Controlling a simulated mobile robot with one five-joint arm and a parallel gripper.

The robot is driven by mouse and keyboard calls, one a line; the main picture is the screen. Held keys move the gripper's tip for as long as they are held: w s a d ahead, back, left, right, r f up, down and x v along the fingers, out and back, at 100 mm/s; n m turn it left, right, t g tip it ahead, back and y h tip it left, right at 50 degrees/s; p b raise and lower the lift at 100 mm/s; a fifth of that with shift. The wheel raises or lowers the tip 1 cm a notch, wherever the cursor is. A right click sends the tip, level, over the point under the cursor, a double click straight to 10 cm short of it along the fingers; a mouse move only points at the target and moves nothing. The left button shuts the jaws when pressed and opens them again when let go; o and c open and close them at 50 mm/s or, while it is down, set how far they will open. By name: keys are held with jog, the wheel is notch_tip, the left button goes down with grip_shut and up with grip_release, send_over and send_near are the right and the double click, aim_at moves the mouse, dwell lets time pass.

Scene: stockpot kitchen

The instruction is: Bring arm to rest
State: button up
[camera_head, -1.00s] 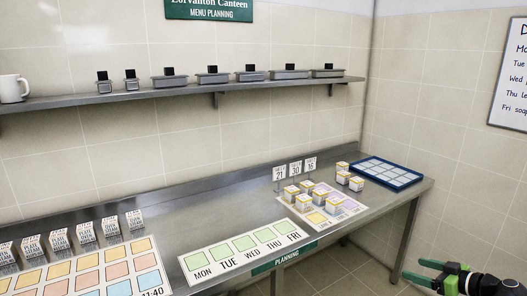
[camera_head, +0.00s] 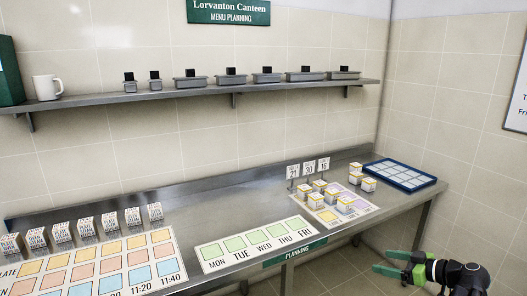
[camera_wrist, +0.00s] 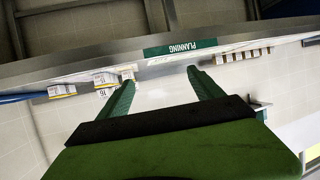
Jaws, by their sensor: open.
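My gripper (camera_head: 384,262) is at the lower right in the head view, in front of the steel counter (camera_head: 330,240) and clear of it. Its two green fingers are apart with nothing between them. In the wrist view my gripper (camera_wrist: 160,82) also shows open and empty. That view is upside down, with the counter's front edge and the green PLANNING sign (camera_wrist: 180,47) beyond the fingertips.
The counter holds a weekday strip (camera_head: 256,243), small cubes (camera_head: 345,204) on a coloured mat, a blue tray (camera_head: 400,175), and several cards (camera_head: 87,227) by a coloured grid. A shelf (camera_head: 210,88) hangs above. Open floor lies below the counter's right end.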

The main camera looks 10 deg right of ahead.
jog(key=w+a+f+n+g+y+p, duration=0.1)
jog(key=w+a+n+g, duration=0.15)
jog(key=a, duration=0.85)
jog(key=w+a+f+n+g+p, duration=0.1)
jog(key=w+a+g+p, duration=0.15)
jog(key=a, duration=0.85)
jog(key=w+a+f+n+g+y, duration=0.1)
jog(key=w+a+n+g, duration=0.2)
jog(key=a, duration=0.9)
jog(key=s+a+f+m+g+h+p, duration=0.1)
jog(key=s+a+f+m+g+h, duration=0.1)
jog(key=a, duration=0.4)
jog(key=s+a+f+m+g+h+p, duration=0.1)
jog(key=s+a+f+g+h, duration=0.1)
jog(key=a, duration=0.3)
jog(key=s+d+f+m+h, duration=0.1)
jog(key=d+m+h, duration=0.3)
jog(key=d+m, duration=0.3)
jog(key=shift+s+f+m, duration=0.3)
jog(key=shift+m, duration=0.75)
